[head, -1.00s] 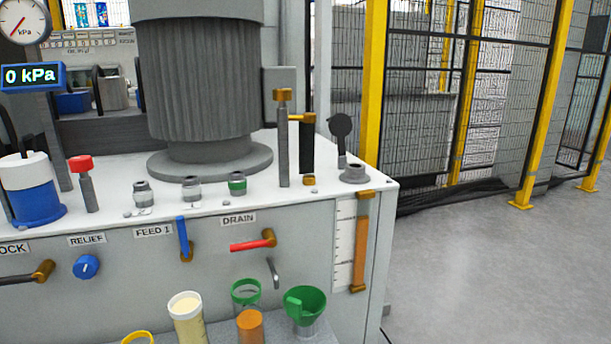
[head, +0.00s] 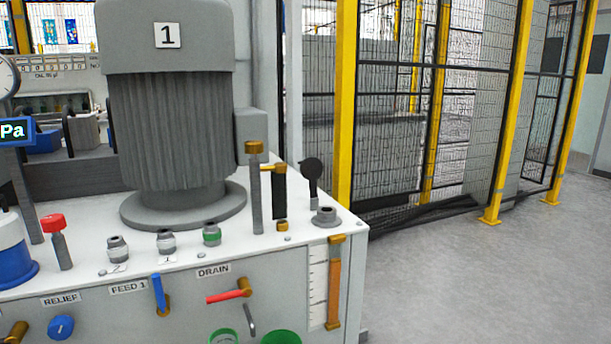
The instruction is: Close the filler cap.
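The filler neck (head: 325,215) is a short grey port on a flange at the right rear corner of the machine's white top. Its dark round cap (head: 312,169) stands up and swung back on a hinge arm behind the neck, so the filler is open. Neither of my grippers is in the head view.
A brass-topped grey post (head: 256,188) and a black part with a brass lever (head: 279,190) stand left of the filler. The big grey motor (head: 175,120) is further left. A level gauge (head: 334,283) is on the front face. Floor (head: 440,270) to the right is clear.

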